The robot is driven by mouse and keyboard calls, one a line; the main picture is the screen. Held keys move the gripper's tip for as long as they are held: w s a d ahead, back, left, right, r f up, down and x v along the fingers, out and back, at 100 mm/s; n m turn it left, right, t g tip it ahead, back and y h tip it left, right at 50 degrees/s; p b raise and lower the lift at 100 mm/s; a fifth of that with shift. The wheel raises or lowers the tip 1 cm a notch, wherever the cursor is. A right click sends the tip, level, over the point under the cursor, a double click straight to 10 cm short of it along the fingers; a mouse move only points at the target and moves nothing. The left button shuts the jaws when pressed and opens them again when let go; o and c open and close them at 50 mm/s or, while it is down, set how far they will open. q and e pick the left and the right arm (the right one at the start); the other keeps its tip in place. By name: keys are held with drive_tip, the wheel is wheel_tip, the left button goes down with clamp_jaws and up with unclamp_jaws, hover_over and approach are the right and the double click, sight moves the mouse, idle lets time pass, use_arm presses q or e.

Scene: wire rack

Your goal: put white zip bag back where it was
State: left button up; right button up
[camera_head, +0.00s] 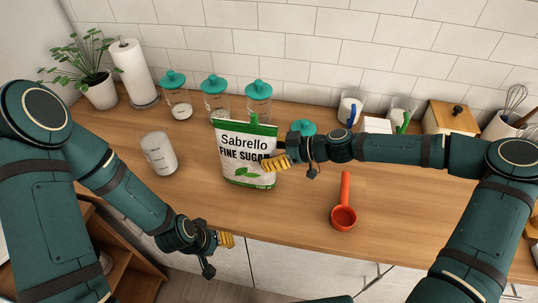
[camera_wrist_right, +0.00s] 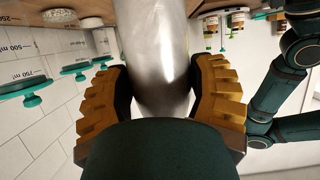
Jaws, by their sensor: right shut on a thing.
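The white zip bag (camera_head: 247,170) is a white and green pouch lettered "Sabrello FINE SUGAR". It is upright over the middle of the counter; I cannot tell if its base touches the wood. My right gripper (camera_head: 276,161) is shut on its right side. In the right wrist view the bag (camera_wrist_right: 158,55) shows silvery white between the two yellow finger pads of the right gripper (camera_wrist_right: 163,88). My left gripper (camera_head: 226,240) is low at the counter's front edge, away from the bag; its fingers overlap, so its opening is unclear.
A clear measuring cup with white contents (camera_head: 159,154) stands left of the bag, and a red scoop (camera_head: 344,214) lies to the right. Teal-lidded jars (camera_head: 259,107) stand behind. A teal lid (camera_head: 303,127) shows behind my right gripper. The front right counter is mostly clear.

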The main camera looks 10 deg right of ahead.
drive_tip(key=shift+f, duration=0.5)
drive_tip(key=shift+f, duration=0.15)
drive_tip(key=o, duration=1.4)
drive_tip(key=shift+c, duration=0.2)
